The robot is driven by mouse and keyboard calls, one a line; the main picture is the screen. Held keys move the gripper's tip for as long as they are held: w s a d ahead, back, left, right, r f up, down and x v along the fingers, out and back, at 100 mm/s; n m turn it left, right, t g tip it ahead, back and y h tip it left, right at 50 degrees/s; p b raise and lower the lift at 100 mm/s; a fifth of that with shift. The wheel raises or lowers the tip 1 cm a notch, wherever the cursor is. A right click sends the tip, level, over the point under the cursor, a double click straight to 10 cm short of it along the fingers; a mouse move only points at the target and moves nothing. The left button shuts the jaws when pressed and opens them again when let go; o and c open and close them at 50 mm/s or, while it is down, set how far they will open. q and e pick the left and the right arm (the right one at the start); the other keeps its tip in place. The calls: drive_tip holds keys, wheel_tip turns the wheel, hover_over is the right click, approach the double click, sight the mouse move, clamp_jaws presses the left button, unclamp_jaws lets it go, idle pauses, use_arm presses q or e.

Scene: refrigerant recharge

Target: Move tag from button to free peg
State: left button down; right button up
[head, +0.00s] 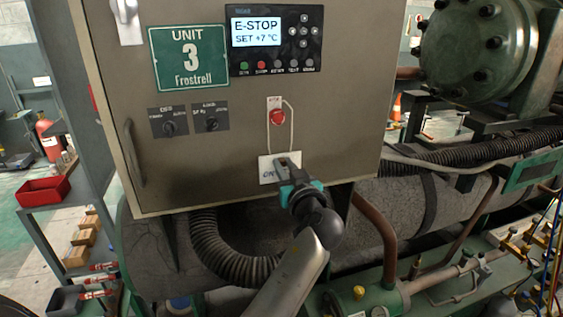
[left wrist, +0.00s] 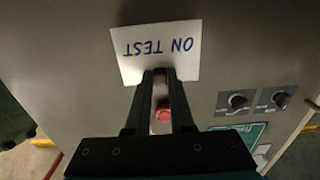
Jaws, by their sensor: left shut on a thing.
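The tag is a white card with blue hand lettering (head: 266,170). It hangs low on the grey cabinet door, below the red button (head: 277,117), with a pale cord loop (head: 268,135) running up around the button. In the left wrist view the tag (left wrist: 155,48) reads "ON TEST" upside down. My left gripper (head: 287,166) is shut on the tag's edge and hides part of it in the head view. Its fingertips (left wrist: 160,76) meet at the card, and the red button (left wrist: 163,113) shows between the fingers. My right gripper is not in view.
A white fitting (head: 126,20) is at upper left. Pipes and a black corrugated hose (head: 222,255) lie below the cabinet.

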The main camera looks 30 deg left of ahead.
use_arm(q)
drive_tip(key=shift+v, duration=2.25)
drive_tip(key=s+d+f+m+t+h+b, duration=0.1)
drive_tip(key=s+d+f+m+t+h, duration=0.4)
drive_tip(key=s+d+f+h, duration=0.15)
drive_tip(key=s+d+m+t+h, duration=0.1)
drive_tip(key=s+d+m+h, duration=0.3)
drive_tip(key=s+d+h, duration=0.3)
drive_tip(key=s, duration=0.3)
drive_tip(key=shift+d+m+b, duration=0.25)
drive_tip(key=shift+m+b, duration=0.15)
